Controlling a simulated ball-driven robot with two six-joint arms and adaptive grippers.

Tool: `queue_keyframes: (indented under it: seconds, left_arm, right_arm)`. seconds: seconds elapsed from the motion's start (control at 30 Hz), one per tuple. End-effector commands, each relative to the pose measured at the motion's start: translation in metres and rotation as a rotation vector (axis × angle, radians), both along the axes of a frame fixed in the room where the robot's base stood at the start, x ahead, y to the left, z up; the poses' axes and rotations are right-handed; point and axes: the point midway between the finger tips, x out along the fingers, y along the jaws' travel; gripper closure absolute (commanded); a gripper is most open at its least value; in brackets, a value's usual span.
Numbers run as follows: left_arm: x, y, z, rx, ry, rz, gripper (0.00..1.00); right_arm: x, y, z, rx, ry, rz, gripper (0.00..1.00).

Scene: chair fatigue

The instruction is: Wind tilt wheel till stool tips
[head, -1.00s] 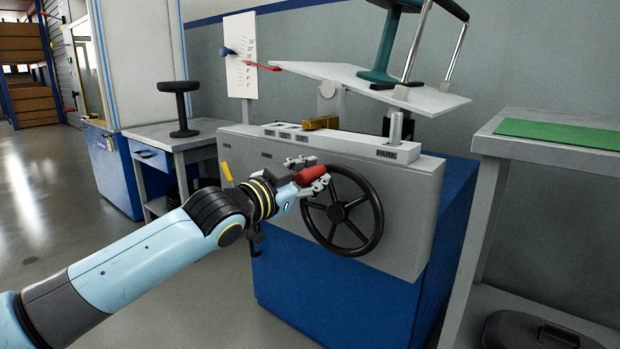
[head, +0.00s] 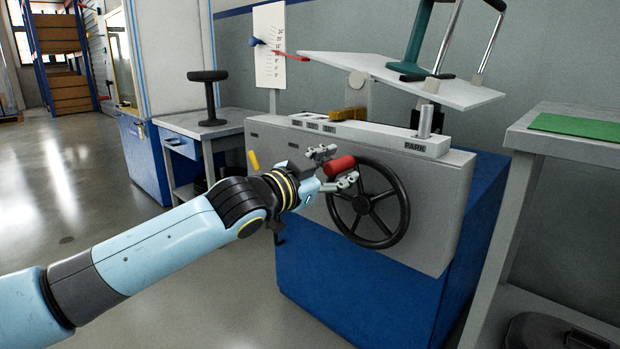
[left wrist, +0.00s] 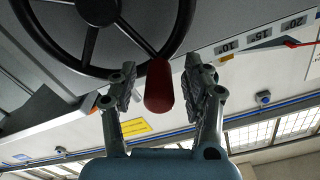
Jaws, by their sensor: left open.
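The black tilt wheel (head: 383,217) is on the front of a grey machine housing. Its red handle (head: 339,166) sticks out at the wheel's upper left. My left gripper (head: 334,167) is open, with its fingers on either side of the red handle. The left wrist view shows the handle (left wrist: 159,88) between the two fingers, with gaps beside it. My right gripper is not in view.
A scale board (head: 270,45) with a red pointer (head: 290,55) stands behind the housing. A metal post stands by the PARK label (head: 415,147). A side table (head: 190,122) holds a black dumbbell-shaped object (head: 208,97). A bench with a green mat (head: 585,130) is at the right.

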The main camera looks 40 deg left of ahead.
Motion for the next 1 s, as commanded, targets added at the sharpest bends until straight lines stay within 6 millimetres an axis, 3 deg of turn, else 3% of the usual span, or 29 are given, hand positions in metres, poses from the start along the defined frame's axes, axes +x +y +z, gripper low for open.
queue_keyframes:
  seconds: [0.7, 1.0]
  left_arm:
    - [-0.093, 0.007, -0.002, 0.008, 0.008, -0.001, 0.51]
    - [-0.107, 0.007, 0.000, 0.000, 0.000, -0.003, 0.51]
  right_arm:
    - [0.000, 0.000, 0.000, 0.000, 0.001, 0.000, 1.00]
    - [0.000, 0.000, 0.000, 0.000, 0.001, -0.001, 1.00]
